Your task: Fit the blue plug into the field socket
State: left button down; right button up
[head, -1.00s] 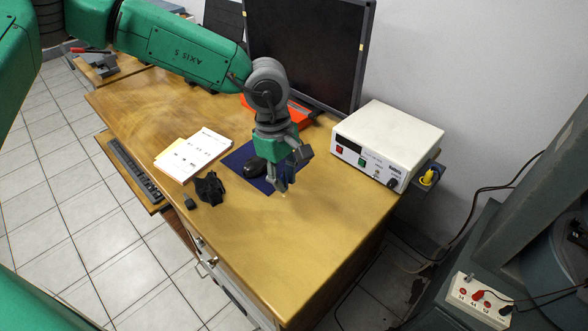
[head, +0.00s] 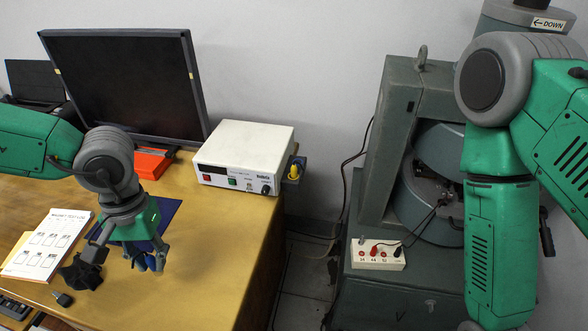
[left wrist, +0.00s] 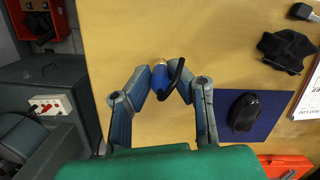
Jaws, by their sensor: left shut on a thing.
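The blue plug (left wrist: 160,80) is pinched between the fingertips of my left gripper (left wrist: 160,85); it has a brass-coloured end and a short curved black piece beside it. In the head view my left gripper (head: 150,262) points down over the wooden desk, its fingers largely hiding the plug. A white terminal box (head: 378,254) with red and black plugs and leads sits on the base of the large grey magnet (head: 415,150), at right. It shows small at left in the left wrist view (left wrist: 48,105). I cannot tell which opening is the field socket. My right gripper is out of view.
A white power supply (head: 243,157) stands at the desk's right edge, with a yellow plug (head: 294,172) at its side. A monitor (head: 125,80), a dark blue mat (head: 165,210), printed sheet (head: 48,245) and black crumpled item (head: 82,273) are on the desk. A gap separates desk and magnet.

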aim_at(256, 156)
jog(key=k+j+z, duration=0.1)
jog(key=z, duration=0.4)
jog(key=k+j+z, duration=0.1)
jog(key=z, duration=0.35)
jog(key=j+z, duration=0.3)
jog(key=z, duration=0.15)
jog(key=k+j+z, duration=0.15)
jog(key=z, duration=0.35)
jog(key=k+j, duration=0.05)
jog(key=j, duration=0.05)
